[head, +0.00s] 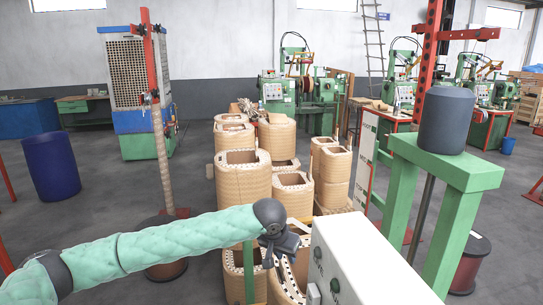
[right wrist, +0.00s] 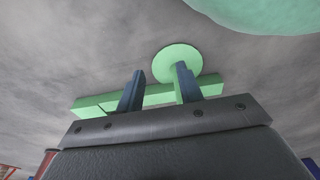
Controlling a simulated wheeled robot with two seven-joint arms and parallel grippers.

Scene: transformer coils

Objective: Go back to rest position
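My left arm in its pale green padded sleeve reaches in from the left in the head view. My left gripper (head: 282,250) is dark and hangs over the front coils (head: 238,273), left of a white control box. I see no object held in it, but the gap between its fingers is not clear. My right gripper (right wrist: 158,80) shows only in the right wrist view. Its two dark fingers stand apart with nothing between them. A green bar with a round green plate (right wrist: 178,61) lies beyond the fingers, against the grey floor.
The white control box (head: 360,265) stands close at front right, beside a green stand (head: 455,172) with a dark cylinder (head: 446,120). Tan coils (head: 243,180) fill the middle. A blue barrel (head: 51,166) stands at left.

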